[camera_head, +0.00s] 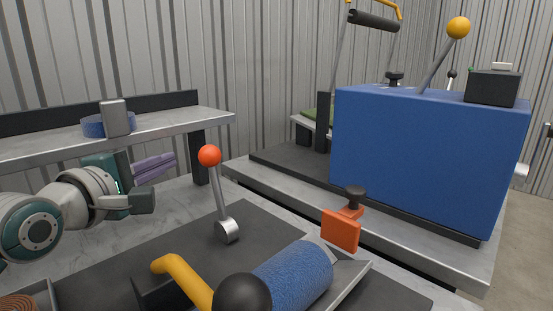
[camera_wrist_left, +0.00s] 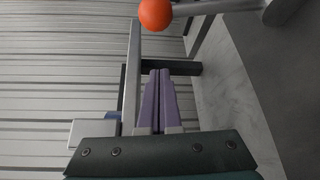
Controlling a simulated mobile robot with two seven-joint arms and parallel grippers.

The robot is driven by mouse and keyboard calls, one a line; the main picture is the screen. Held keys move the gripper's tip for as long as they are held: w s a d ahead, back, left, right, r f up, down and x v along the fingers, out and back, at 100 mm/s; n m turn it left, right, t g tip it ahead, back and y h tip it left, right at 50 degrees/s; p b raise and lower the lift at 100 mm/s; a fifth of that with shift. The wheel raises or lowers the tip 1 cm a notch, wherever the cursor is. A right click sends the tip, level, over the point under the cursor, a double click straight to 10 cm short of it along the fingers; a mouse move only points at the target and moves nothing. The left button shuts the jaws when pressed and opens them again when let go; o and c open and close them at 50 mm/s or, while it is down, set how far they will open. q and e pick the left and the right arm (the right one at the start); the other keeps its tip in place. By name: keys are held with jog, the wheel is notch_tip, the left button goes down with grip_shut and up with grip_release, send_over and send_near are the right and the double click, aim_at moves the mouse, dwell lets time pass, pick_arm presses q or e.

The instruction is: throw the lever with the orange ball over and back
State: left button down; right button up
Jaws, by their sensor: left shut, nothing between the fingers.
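A lever with an orange-red ball (camera_head: 209,156) on a thin metal rod stands on a round metal hub (camera_head: 227,231) on the dark mat of the near bench. It leans slightly to the left. My left gripper (camera_head: 170,161) is shut and empty, left of the ball, with its purple fingers pointing toward the lever and a gap between them. In the left wrist view the orange ball (camera_wrist_left: 155,14) is beyond the shut fingertips (camera_wrist_left: 160,73), at the top edge. My right gripper is not in view.
A blue roll (camera_head: 294,277), a yellow curved handle (camera_head: 183,279) with a black knob (camera_head: 242,293) and an orange block (camera_head: 341,229) are near the lever. A blue machine box (camera_head: 430,155) behind has a lever with an amber ball (camera_head: 458,27). A shelf (camera_head: 165,123) stands at left.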

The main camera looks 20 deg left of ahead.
pick_arm(q)
jog(key=shift+w+d+r+p, duration=0.15)
jog(key=shift+w+d+p, duration=0.1)
jog(key=shift+w+d, duration=0.5)
jog(key=shift+w+d+r+p, duration=0.15)
jog(key=shift+w+d, duration=0.3)
jog(key=shift+d, duration=0.5)
jog(key=shift+d, duration=0.1)
jog(key=d+m, duration=0.1)
jog(key=s+d+m+t, duration=0.1)
jog(key=d, duration=0.1)
jog(key=s+d+m+t, duration=0.1)
jog(key=m, duration=0.1)
jog(key=shift+d+r, duration=0.4)
notch_tip(320, 180, up, 20)
jog(key=p, duration=0.5)
send_over(216, 152)
jog(key=s, duration=0.4)
jog(key=shift+w+d, duration=0.15)
jog(key=shift+w, duration=0.05)
